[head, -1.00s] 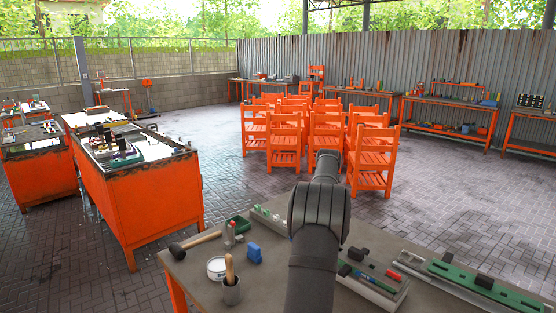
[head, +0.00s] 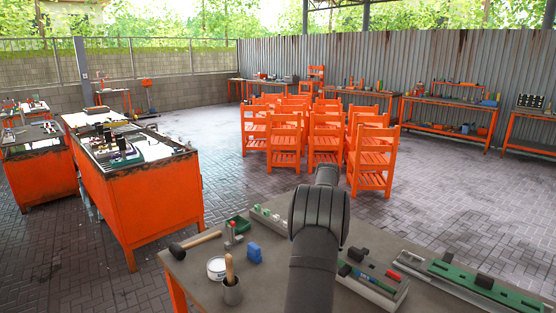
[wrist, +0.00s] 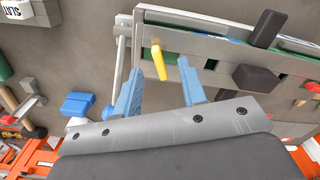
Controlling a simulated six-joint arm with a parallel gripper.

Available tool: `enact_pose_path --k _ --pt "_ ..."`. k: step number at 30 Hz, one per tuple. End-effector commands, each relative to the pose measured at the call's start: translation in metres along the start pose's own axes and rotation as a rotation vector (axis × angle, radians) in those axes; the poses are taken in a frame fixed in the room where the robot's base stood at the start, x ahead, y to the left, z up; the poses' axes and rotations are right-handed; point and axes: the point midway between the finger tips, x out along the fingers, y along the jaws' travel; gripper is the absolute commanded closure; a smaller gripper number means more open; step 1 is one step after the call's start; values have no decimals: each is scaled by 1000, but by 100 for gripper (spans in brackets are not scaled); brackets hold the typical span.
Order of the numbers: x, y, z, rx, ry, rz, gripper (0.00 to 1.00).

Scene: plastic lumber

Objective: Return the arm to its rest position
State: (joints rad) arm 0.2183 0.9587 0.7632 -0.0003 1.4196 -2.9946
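My arm (head: 316,235) rises from the bottom middle of the head view, dark grey, its upper part foreshortened and pointing away. My gripper (wrist: 161,66) shows in the wrist view with two light blue fingers spread apart. It is hidden behind the arm in the head view. A small yellow piece (wrist: 158,60) appears between the fingers with gaps on both sides, over a grey tray (wrist: 200,42) with a green strip. Neither finger visibly grips it.
Orange chairs (head: 284,140) stand beyond. An orange cabinet (head: 160,205) is at left.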

Motion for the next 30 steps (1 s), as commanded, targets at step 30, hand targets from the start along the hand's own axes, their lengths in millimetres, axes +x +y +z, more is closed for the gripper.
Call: enact_pose_path --k 30 --pt "-1 0 1 0 -5 1 62"
